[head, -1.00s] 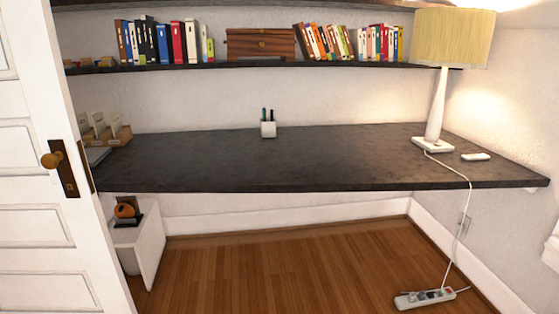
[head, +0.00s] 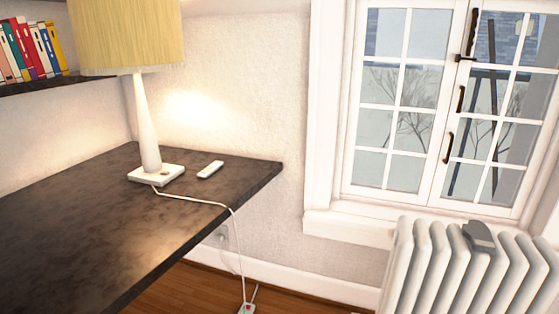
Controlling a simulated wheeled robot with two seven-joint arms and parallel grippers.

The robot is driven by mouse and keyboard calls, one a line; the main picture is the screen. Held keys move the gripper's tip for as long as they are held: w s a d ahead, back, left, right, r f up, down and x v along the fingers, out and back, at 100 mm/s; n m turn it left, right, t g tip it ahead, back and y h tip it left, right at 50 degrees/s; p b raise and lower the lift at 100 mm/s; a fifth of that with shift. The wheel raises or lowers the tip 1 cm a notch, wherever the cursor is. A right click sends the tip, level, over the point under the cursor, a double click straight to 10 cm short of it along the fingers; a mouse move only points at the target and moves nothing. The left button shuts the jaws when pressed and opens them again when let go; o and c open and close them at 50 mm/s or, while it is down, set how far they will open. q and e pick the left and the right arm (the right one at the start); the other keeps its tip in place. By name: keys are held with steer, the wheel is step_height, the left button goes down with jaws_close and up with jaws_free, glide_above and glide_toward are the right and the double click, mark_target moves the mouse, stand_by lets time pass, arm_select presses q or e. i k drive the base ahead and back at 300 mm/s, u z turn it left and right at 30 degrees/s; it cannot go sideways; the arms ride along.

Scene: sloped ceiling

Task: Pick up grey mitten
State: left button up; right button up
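A dark grey, soft-looking item that looks like the grey mitten (head: 480,237) lies on top of the white radiator (head: 455,268) at the lower right of the head view. It drapes over the radiator's upper edge, below the window. It is small in the picture, so its exact shape is hard to tell. Neither of my grippers shows in the head view.
A dark desk (head: 110,225) fills the left, its right corner jutting toward the radiator. On it stand a lamp (head: 147,120) and a small white remote-like object (head: 210,169). A white cord (head: 232,215) hangs to a power strip on the floor. A closed window (head: 430,100) is behind.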

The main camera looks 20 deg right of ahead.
mark_target(480, 236)
steer(key=z, duration=1.3)
steer(key=i, duration=1.95)
steer(key=z, duration=0.6)
